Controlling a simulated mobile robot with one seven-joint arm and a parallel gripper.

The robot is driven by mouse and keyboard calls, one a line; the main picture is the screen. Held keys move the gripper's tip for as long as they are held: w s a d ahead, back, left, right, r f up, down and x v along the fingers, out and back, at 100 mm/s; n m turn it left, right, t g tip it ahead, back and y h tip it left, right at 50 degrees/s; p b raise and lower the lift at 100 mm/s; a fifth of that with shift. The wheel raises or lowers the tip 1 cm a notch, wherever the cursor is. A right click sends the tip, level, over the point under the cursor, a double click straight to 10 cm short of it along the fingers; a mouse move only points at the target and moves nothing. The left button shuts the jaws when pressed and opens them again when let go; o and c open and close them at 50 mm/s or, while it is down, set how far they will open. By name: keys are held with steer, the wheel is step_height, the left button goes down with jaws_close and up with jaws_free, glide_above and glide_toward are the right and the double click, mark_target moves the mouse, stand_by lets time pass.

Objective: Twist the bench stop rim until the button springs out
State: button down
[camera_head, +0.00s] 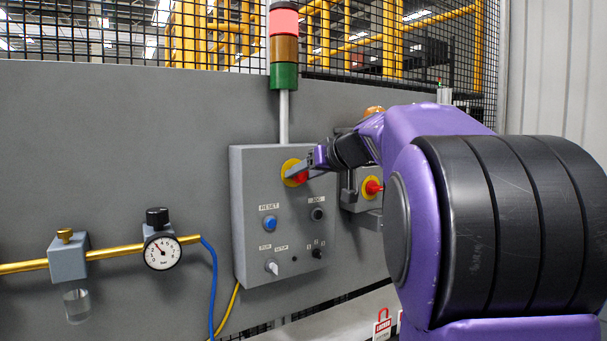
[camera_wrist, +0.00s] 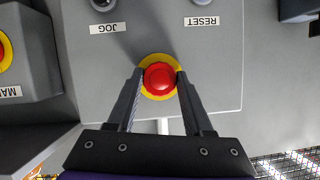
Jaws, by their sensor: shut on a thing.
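The bench stop is a red mushroom button (camera_wrist: 159,78) on a yellow ring, at the top of the grey control box (camera_head: 243,238). In the head view the red button (camera_head: 301,177) shows only in part beside my fingers, on its yellow ring (camera_head: 289,167). My gripper (camera_wrist: 160,82) reaches it from the right in the head view, its two fingers on either side of the red rim. The gripper is shut on the rim. I cannot tell from these frames whether the button is pressed in or out.
The box also carries a blue RESET button (camera_head: 270,223), a black JOG button (camera_head: 317,214) and selector knobs. A second red button (camera_head: 373,187) is on a smaller box to the right. A stack light (camera_head: 284,50) stands above. A gauge (camera_head: 162,252) and brass pipe are left.

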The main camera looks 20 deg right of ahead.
steer(key=m, duration=0.1)
steer(key=m+y+b, duration=0.1)
steer(key=shift+d+f+m+y+b, duration=0.1)
steer(key=shift+d+m+y+b, duration=0.05)
steer(key=shift+m+y+b, duration=0.6)
steer(key=shift+m+y, duration=0.45)
steer(key=shift+m, duration=0.4)
steer(key=shift+c, duration=1.4)
jaws_free()
steer(key=v, duration=1.7)
steer(key=shift+s, duration=0.15)
